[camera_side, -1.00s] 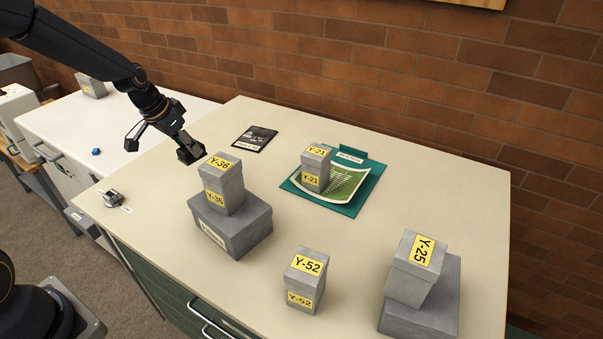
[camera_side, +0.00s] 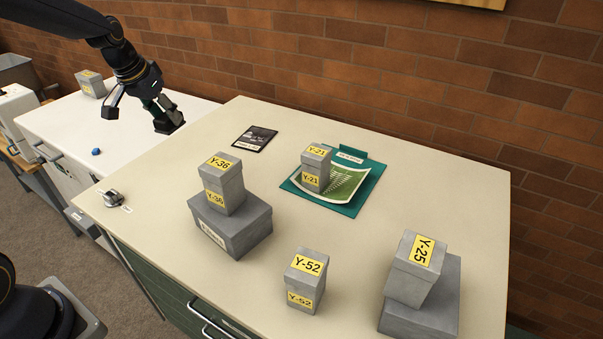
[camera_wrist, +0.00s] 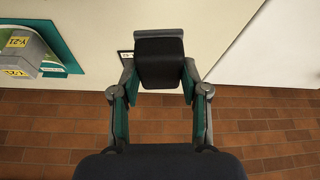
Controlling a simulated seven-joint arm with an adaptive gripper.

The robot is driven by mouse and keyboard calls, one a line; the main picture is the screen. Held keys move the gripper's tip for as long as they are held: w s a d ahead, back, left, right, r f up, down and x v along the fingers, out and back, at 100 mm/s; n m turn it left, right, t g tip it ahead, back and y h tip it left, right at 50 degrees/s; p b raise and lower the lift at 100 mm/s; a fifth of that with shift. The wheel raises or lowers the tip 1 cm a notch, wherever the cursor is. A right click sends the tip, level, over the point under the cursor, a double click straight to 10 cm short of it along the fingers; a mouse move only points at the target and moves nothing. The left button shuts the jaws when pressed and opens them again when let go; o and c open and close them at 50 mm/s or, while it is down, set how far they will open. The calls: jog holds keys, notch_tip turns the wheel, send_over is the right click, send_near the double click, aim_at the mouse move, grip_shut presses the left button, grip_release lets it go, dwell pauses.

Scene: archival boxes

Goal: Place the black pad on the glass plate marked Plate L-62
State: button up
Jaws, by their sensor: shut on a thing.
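My gripper (camera_side: 152,106) is shut on the black pad (camera_side: 169,121) and holds it up in the air at the far left of the cream table. In the wrist view the pad (camera_wrist: 159,62) sits between the fingers. The dark glass plate (camera_side: 255,136) lies flat at the table's far side, right of the pad and apart from it. Its white label is too small to read. In the wrist view only a small part of what looks like the label (camera_wrist: 124,54) shows beside the pad, which hides the rest.
Grey box Y-36 (camera_side: 223,180) stands on a larger box (camera_side: 240,230). Box Y-21 (camera_side: 316,168) stands on a green print over a teal folder (camera_side: 350,208). Boxes Y-52 (camera_side: 306,280) and Y-25 (camera_side: 414,268) stand nearer. The table around the plate is clear.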

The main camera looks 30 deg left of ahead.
jog(key=w+d, duration=0.2)
jog(key=w, duration=0.4)
jog(key=m, duration=0.2)
send_near(259, 143)
jog(key=shift+w+a+f+h, duration=0.25)
jog(key=shift+w+f+h, duration=0.2)
jog(key=shift+w, duration=0.25)
jog(key=shift+w+f, duration=0.35)
jog(key=shift+f, duration=1.6)
jog(key=shift+f, duration=0.1)
jog(key=o, duration=1.1)
